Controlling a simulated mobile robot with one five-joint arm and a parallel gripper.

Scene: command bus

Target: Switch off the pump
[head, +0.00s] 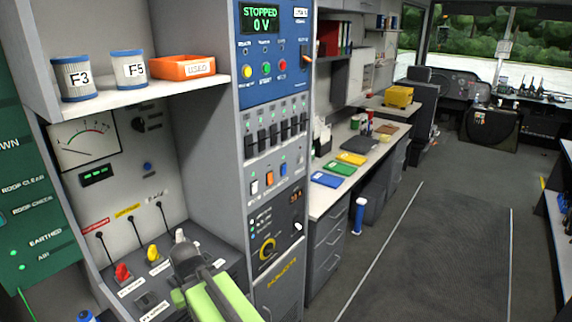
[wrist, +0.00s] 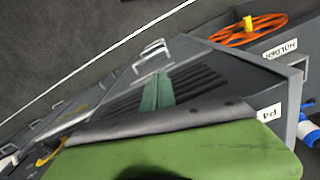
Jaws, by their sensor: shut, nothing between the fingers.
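No control in the head view can be read as the pump's; the small labels are not legible. In the wrist view my gripper (wrist: 157,91) is shut and empty, over grey drawer fronts and floor.
A blue panel reading STOPPED 0 V (head: 262,20) is above a row of black switches (head: 275,133). Red (head: 122,272) and yellow (head: 153,253) plugs are on the left counter. A shelf (head: 140,97) holds filters and an orange tray (head: 185,66). The aisle floor (head: 430,250) is clear.

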